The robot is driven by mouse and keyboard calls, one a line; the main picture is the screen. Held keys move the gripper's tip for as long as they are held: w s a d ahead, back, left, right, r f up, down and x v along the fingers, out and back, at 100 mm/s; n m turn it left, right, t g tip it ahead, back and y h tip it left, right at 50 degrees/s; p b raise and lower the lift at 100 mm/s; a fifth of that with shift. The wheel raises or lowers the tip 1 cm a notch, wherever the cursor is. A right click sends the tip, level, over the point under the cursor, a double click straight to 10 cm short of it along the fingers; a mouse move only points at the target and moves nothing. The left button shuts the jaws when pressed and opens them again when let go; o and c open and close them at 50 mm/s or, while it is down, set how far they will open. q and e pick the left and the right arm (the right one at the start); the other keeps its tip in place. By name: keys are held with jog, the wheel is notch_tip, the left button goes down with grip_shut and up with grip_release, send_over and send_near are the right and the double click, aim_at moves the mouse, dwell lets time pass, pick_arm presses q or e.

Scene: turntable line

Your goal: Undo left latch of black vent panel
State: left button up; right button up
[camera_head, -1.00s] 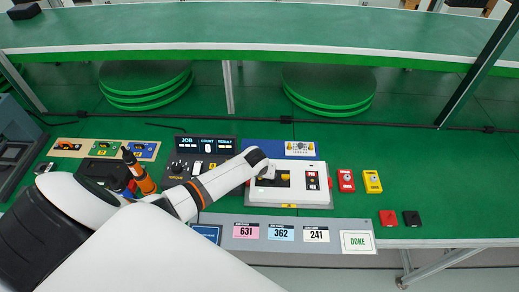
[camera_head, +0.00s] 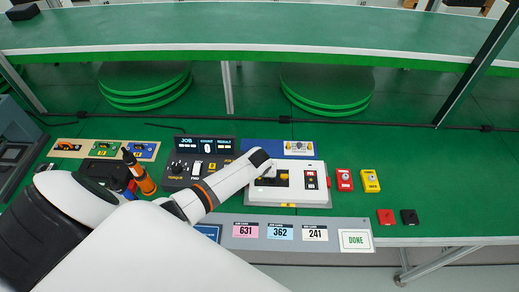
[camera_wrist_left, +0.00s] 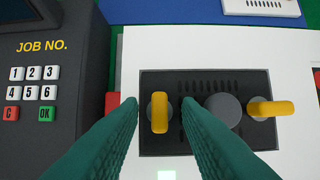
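The black vent panel (camera_wrist_left: 205,143) is set in a white housing (camera_wrist_left: 132,60) and has slots and a round dark knob (camera_wrist_left: 223,110). Its left latch (camera_wrist_left: 160,112) is a yellow bar standing upright in the left wrist view. The right latch (camera_wrist_left: 271,108) is a yellow bar lying sideways. My left gripper (camera_wrist_left: 160,106) is open, with one green finger on each side of the left latch; gaps show, and contact cannot be told. In the head view my left gripper (camera_head: 268,172) is over the left part of the white housing (camera_head: 310,200). My right gripper is not in view.
A dark keypad console (camera_head: 205,155) stands left of the housing. A blue plate (camera_head: 262,148) lies behind it. Red (camera_head: 345,181) and yellow (camera_head: 370,182) button boxes stand at right. A grey strip with number cards (camera_head: 340,225) runs in front.

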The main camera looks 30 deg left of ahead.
pick_arm(q)
jog(key=shift+r, duration=0.15)
jog(key=v, duration=1.1)
jog(key=shift+s+r, duration=0.2)
jog(key=shift+r, duration=0.15)
jog(key=shift+d, duration=0.1)
